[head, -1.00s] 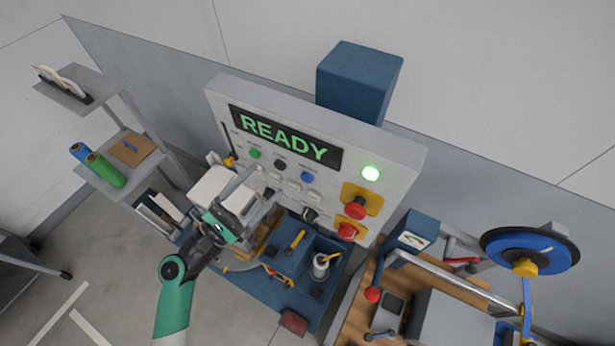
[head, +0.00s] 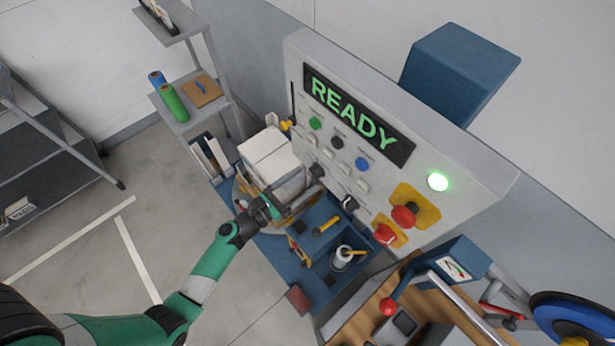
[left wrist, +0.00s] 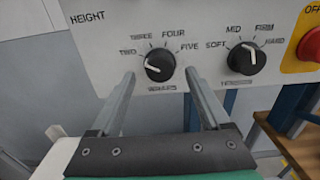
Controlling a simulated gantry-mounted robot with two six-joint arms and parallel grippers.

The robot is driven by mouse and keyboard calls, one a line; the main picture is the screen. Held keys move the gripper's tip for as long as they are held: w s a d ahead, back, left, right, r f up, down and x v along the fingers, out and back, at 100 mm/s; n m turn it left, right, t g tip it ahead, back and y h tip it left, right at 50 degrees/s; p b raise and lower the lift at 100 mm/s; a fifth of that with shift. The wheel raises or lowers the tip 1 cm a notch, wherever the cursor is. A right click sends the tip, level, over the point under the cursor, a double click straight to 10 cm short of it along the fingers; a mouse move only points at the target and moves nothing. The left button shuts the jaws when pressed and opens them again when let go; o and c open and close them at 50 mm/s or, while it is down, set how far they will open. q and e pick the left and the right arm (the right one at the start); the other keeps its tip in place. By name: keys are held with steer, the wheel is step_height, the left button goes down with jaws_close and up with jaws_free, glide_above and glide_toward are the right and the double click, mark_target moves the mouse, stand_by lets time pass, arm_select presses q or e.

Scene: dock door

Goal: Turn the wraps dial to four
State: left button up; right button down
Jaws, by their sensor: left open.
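The wraps dial (left wrist: 159,67) is a round black knob on the pale panel, with labels from TWO to FIVE around it. Its white pointer line points left, roughly toward TWO. In the head view the dial (head: 317,171) is a small dark knob below the display. My left gripper (left wrist: 160,76) is open and empty, its two grey fingers reaching up toward the panel on either side of the dial's lower part. I cannot tell whether they touch it. In the head view the gripper (head: 284,203) is just in front of the panel. My right gripper is not in view.
The firmness dial (left wrist: 246,59) is just right of the wraps dial. Red buttons (head: 403,215) on yellow plates are farther right. A green READY display (head: 350,114) and a lit green lamp (head: 437,182) are above. A white box (head: 270,157) and a blue tool tray (head: 325,265) lie near my arm.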

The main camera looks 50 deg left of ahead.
arm_select(q)
steer(key=shift+w, duration=1.15)
jaws_close()
